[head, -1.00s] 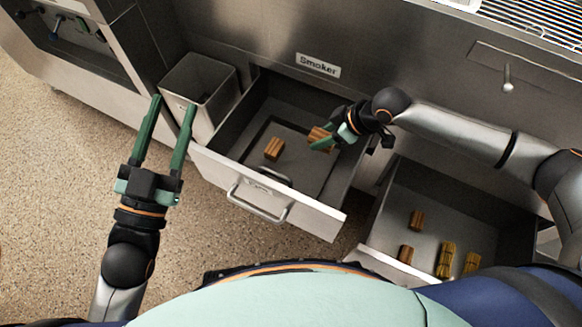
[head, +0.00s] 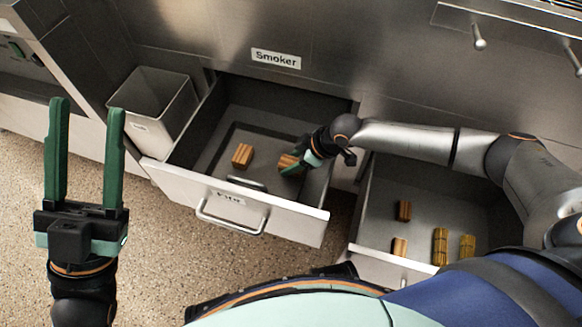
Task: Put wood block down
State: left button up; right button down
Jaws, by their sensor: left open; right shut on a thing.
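A wood block (head: 287,161) is in my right gripper (head: 296,169), inside the open drawer (head: 235,208) under the "Smoker" label. The gripper is shut on it, low in the drawer; its fingers hide part of the block. I cannot tell whether the block touches the drawer floor. Another wood block (head: 242,155) lies on the drawer floor to the left, apart from the held one. My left gripper (head: 87,110) is open and empty, over the floor at the left.
A second open drawer (head: 385,254) at the right holds two wood blocks (head: 404,210) and two yellowish bundles (head: 440,246). A metal bin (head: 150,120) stands left of the smoker drawer. A bar handle (head: 232,226) sticks out from the drawer front.

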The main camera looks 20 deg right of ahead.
pick_arm(q)
jog(key=shift+f, duration=0.55)
pick_arm(e)
notch_tip(320, 180, down, 2)
jog(key=shift+f+b, duration=0.2)
jog(key=shift+b, duration=0.1)
jog(key=shift+c, duration=1.7)
grip_release()
jog(key=shift+r, duration=0.1)
